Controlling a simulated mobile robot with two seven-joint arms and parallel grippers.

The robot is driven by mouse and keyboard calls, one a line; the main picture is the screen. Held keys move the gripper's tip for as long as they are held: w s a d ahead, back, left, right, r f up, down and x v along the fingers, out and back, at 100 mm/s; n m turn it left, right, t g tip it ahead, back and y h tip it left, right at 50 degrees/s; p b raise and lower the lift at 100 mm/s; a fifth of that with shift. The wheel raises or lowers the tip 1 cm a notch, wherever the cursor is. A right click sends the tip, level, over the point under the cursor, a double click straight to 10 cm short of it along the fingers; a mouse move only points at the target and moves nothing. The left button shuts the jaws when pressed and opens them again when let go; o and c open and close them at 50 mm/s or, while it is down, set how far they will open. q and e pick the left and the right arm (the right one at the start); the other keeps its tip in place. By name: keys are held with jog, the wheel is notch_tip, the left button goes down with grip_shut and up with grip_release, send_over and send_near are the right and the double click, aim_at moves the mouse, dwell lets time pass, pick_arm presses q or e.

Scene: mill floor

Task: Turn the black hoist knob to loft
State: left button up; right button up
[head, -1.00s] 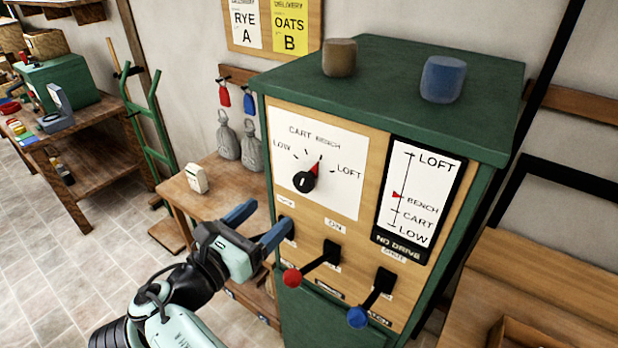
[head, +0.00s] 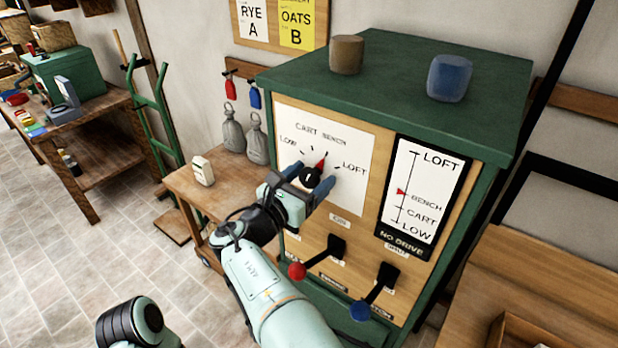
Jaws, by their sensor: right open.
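The black hoist knob (head: 311,179) sits on the white dial plate (head: 348,190) of the green cabinet's front. Its red pointer (head: 321,163) points up and slightly right, toward BENCH; LOFT is printed farther right. My right gripper (head: 307,182) is open, with one blue finger at the knob's upper left and the other at its lower right. I cannot tell whether the fingers touch the knob. The gauge (head: 422,195) on the right has its red marker at BENCH and reads NO DRIVE below. My left gripper is not in view.
A red-balled lever (head: 298,270) and a blue-balled lever (head: 361,310) stick out below the dial, close to my right arm. A brown block (head: 347,55) and a blue block (head: 449,78) stand on the cabinet top. Grey weights (head: 233,133) stand on the small table at left.

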jog(key=c, duration=1.1)
jog(key=shift+o, duration=0.2)
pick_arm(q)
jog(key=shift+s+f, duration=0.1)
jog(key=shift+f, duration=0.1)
pick_arm(e)
jog(key=shift+m, duration=0.3)
jog(key=m+b, duration=0.2)
jog(key=m, duration=0.2)
jog(key=shift+f, duration=0.15)
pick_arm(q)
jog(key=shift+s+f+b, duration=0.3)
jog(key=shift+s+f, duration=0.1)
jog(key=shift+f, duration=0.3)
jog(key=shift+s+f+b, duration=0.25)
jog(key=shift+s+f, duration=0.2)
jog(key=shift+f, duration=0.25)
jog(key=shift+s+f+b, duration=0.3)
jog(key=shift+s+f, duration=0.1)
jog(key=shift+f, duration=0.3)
pick_arm(e)
jog(key=shift+a+m, duration=0.1)
jog(key=shift+m, duration=1.5)
jog(key=o, duration=1.1)
jog(key=shift+c, duration=0.2)
